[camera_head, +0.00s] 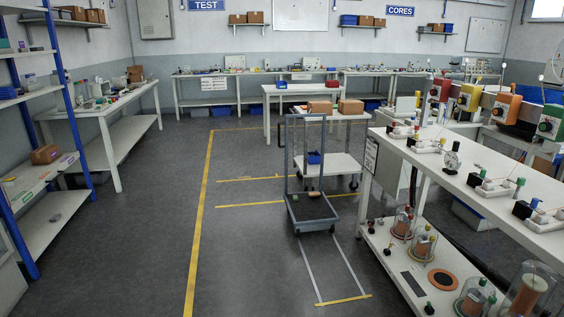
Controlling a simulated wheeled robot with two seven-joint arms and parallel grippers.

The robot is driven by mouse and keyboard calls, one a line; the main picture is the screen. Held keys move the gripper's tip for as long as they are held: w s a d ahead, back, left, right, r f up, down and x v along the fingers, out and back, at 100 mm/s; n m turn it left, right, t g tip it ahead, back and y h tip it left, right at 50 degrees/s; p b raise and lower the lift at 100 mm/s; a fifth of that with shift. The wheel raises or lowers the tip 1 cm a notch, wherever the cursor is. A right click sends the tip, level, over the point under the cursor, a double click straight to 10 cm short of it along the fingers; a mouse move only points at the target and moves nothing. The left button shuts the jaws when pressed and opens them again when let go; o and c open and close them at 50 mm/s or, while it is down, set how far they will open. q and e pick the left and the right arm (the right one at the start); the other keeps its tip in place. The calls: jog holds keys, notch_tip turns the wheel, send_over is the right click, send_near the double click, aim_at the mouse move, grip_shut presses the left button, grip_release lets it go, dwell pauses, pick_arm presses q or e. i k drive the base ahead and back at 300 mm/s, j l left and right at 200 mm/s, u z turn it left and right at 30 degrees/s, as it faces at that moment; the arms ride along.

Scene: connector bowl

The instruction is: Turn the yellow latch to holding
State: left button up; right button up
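Neither of my grippers shows in the head view. The yellow unit (468,97) is between a red unit (439,89) and an orange unit (505,108). A green unit (551,122) is at the right edge. The yellow unit is small in the picture, and I cannot make out a latch on it or its setting.
A long white bench (415,155) with small devices runs along the right; glass jars stand on its lower shelf. A grey trolley (313,210) is mid-floor. A blue-posted rack (60,70) stands at left. Dark floor (140,245) is clear left of the yellow line (200,205).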

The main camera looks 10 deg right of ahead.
aim_at(432, 239)
jog(key=i+z, duration=0.2)
jog(key=i, duration=0.3)
jog(key=i+z, duration=0.2)
jog(key=i, duration=0.25)
jog(key=i+j+z, duration=0.25)
jog(key=i, duration=0.25)
jog(key=i+l+z, duration=0.15)
jog(key=i+z, duration=0.45)
jog(key=z, duration=0.2)
jog(key=i+z, duration=0.4)
jog(key=i+j+z, duration=0.2)
jog(key=z, duration=0.15)
jog(key=i+j+z, duration=0.1)
jog(key=i+z, duration=0.2)
jog(key=i+j+z, duration=0.15)
jog(key=i+z, duration=0.2)
jog(key=i, duration=0.05)
